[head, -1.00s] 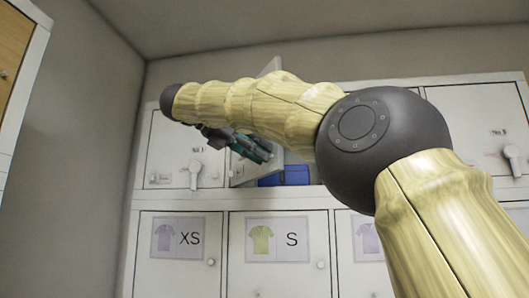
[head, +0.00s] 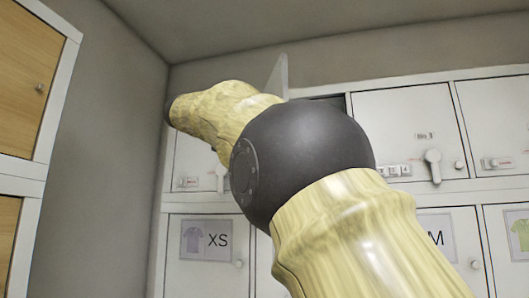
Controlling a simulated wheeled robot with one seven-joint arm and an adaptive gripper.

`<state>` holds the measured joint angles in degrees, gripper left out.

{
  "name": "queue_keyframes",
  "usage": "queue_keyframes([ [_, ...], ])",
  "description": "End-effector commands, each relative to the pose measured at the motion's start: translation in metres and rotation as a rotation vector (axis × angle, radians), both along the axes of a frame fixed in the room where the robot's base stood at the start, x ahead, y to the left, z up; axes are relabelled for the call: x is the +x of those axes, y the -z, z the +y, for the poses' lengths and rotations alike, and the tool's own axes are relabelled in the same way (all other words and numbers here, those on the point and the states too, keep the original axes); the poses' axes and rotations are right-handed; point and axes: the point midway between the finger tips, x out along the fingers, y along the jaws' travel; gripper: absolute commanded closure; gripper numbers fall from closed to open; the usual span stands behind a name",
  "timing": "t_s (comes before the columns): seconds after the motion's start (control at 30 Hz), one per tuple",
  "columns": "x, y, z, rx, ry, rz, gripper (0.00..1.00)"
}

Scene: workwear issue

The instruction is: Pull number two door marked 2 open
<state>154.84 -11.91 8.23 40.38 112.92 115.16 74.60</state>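One upper locker door (head: 279,78) stands swung out from the locker front, with only its upper part showing above my arm. No number can be read on it, so I cannot confirm that it is door 2. A dark strip of the open compartment (head: 333,99) shows to its right. My arm crosses in front and covers the rest of the door and compartment. My gripper is hidden behind my arm, so its hold cannot be seen.
A shut upper door (head: 400,130) with a handle (head: 433,165) is right of the opening. Another shut upper door (head: 194,160) is at left. Below are doors labelled XS (head: 207,241) and M (head: 436,238). Wood-fronted lockers (head: 25,75) stand at far left.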

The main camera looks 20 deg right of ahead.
Motion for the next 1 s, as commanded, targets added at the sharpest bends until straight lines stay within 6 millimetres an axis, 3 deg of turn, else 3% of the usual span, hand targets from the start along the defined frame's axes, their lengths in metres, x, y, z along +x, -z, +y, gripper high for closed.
queue_keyframes([
  [0.37,0.0000,-0.0004,-0.0006,0.000,0.001,-0.001,1.00],
  [0.4,0.0000,-0.0004,-0.0006,0.000,0.001,-0.001,0.77],
  [0.5,0.0000,-0.0003,-0.0006,0.000,0.001,-0.001,0.59],
  [1.0,0.0001,0.0001,-0.0004,0.000,0.000,0.000,0.59],
])
